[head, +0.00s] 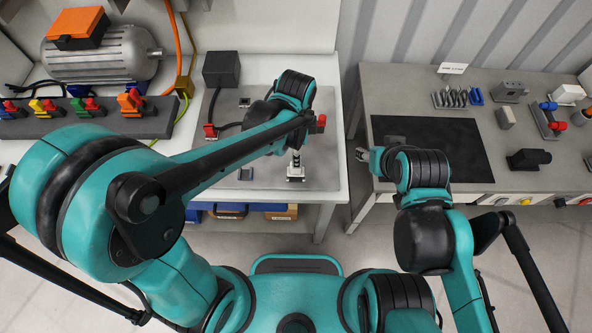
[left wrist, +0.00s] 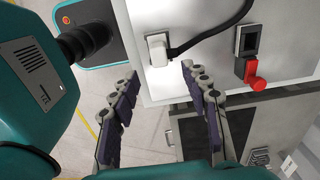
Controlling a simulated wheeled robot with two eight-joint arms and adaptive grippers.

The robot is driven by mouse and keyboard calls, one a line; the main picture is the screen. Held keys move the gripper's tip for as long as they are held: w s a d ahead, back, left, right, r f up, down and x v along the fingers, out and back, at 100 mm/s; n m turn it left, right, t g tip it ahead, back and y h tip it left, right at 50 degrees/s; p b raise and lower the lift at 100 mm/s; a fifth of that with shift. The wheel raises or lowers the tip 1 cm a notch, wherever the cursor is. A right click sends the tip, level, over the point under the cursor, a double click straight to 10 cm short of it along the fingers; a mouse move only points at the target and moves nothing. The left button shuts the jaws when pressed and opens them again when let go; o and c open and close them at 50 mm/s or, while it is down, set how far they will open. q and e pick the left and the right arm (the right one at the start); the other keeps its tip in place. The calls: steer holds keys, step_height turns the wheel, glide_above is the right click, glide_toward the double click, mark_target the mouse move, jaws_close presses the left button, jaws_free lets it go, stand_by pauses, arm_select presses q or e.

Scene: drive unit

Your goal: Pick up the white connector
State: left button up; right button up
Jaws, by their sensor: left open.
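The white connector (left wrist: 157,50) sits near the edge of a pale panel in the left wrist view, with a black cable running from it. My left gripper (left wrist: 158,72) is open, its two dark fingers apart and empty. The connector is just beyond the fingertips, roughly in line with the gap, and does not appear gripped. In the head view my left forearm and wrist hide most of that area. A small white and black piece (head: 295,174) shows below the wrist; I cannot tell what it is. My right gripper (head: 369,158) is at the right table's left edge, its jaws unclear.
A red connector (left wrist: 254,82) is beside a black socket (left wrist: 247,40) in the left wrist view. In the head view a motor (head: 100,55) and a rack of coloured plugs (head: 85,122) are at left. The right table (head: 520,200) holds a black mat (head: 432,145) and several parts.

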mark_target(296, 170)
arm_select(q)
steer(key=shift+d+f, duration=0.2)
steer(key=shift+f, duration=0.25)
steer(key=f, duration=0.2)
steer(key=f+b, duration=0.1)
steer(key=f, duration=0.2)
steer(key=f+b, duration=0.1)
steer(key=f, duration=0.1)
steer(key=shift+a+f, duration=0.2)
steer(key=shift+a, duration=0.05)
jaws_close()
